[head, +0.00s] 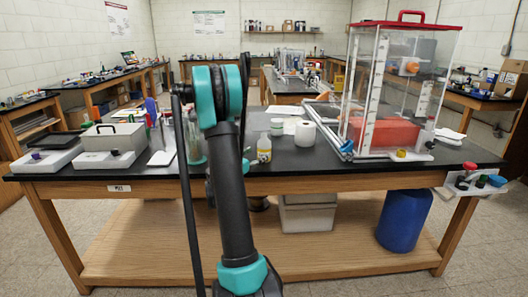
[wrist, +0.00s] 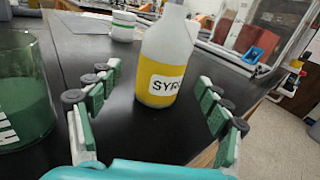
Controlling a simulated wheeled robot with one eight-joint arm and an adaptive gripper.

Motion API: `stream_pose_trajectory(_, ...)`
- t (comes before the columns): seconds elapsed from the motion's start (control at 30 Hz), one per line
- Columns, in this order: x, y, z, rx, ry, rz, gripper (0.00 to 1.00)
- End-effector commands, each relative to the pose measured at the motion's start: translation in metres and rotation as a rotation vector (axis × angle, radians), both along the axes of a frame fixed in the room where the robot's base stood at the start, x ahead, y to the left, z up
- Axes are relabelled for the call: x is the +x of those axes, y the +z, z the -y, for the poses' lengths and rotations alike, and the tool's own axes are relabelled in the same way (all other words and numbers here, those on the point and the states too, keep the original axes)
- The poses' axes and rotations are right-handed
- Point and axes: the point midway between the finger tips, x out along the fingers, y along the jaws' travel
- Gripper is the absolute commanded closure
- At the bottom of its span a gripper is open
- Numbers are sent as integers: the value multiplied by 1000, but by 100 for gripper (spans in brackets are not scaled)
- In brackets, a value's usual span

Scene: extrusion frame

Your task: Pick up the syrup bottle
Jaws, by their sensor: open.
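The syrup bottle (wrist: 165,62) stands upright on the black tabletop in the wrist view. In the head view the syrup bottle (head: 264,148) stands near the table's front edge, just right of my arm. My gripper (wrist: 158,95) is open, with its green-padded fingers on either side of the bottle in the picture. The bottle is a little beyond the fingertips or just between them; I cannot tell which.
A container with green contents (wrist: 22,95) stands close left of my gripper. A white jar (wrist: 123,26) is behind the bottle. A paper roll (head: 305,133) and a clear case with a red lid (head: 395,85) stand to the right. The table edge is near.

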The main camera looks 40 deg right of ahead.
Motion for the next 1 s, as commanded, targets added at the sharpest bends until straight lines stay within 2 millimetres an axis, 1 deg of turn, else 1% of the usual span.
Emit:
stream_pose_trajectory(0.17,3,0,14,0,-3,0,22)
stream_pose_trajectory(0.3,9,0,35,0,-3,0,22)
stream_pose_trajectory(0.4,13,0,46,0,-2,0,22)
stream_pose_trajectory(0.5,15,0,49,0,-1,0,22)
stream_pose_trajectory(0.67,15,0,49,0,0,0,22)
stream_pose_trajectory(1.0,15,1,49,0,0,0,64)
